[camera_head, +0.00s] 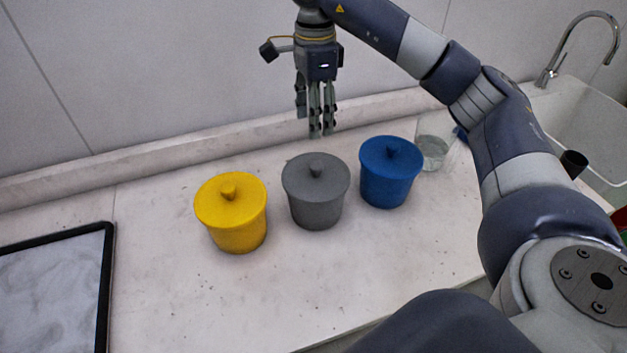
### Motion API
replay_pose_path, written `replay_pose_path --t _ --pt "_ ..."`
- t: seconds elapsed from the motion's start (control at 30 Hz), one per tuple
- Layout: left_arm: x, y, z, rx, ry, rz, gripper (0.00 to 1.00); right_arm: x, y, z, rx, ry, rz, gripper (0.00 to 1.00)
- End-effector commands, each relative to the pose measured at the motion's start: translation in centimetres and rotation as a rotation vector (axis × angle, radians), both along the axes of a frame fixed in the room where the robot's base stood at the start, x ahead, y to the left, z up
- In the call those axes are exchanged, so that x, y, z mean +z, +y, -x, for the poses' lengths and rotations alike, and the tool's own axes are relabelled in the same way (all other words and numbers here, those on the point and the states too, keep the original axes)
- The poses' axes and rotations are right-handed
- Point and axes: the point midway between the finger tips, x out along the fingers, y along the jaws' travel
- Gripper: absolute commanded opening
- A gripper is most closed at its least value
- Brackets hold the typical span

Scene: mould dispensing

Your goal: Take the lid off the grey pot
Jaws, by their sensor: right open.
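The grey pot (316,213) stands upright on the worktop between a yellow pot and a blue pot. Its grey lid (296,175) sits on top, with a small knob (316,169) at the middle. My right gripper (318,134) points down above and behind the grey pot, its fingers open and empty, apart from the lid. My left gripper is out of view.
The yellow pot (239,236) stands to the left and the blue pot (385,189) to the right, both lidded. A clear glass (433,150) is behind the blue pot. A black-rimmed tray (106,270) lies at left; a sink (590,125) is at right.

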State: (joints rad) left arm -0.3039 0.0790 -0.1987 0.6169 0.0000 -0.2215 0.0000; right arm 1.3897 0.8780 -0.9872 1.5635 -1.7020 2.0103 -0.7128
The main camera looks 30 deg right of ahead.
Motion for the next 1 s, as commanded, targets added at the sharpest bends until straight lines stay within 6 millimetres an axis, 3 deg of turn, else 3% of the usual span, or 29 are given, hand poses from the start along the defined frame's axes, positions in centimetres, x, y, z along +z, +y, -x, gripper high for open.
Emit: replay_pose_path --t 0.1,0.3,0.57,1.0 --pt "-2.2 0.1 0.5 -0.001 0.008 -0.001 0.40 -2.1 0.0 0.0 0.000 0.000 0.000 0.50" --pt "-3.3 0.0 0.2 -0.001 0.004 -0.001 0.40 -3.5 0.0 0.0 0.000 0.001 0.000 0.50" --pt "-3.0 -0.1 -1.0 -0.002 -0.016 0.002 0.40 -6.6 0.0 0.1 0.000 0.005 0.001 0.50" --pt "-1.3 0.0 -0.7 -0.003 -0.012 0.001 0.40 -10.8 -0.4 0.4 0.000 0.005 0.001 0.50"
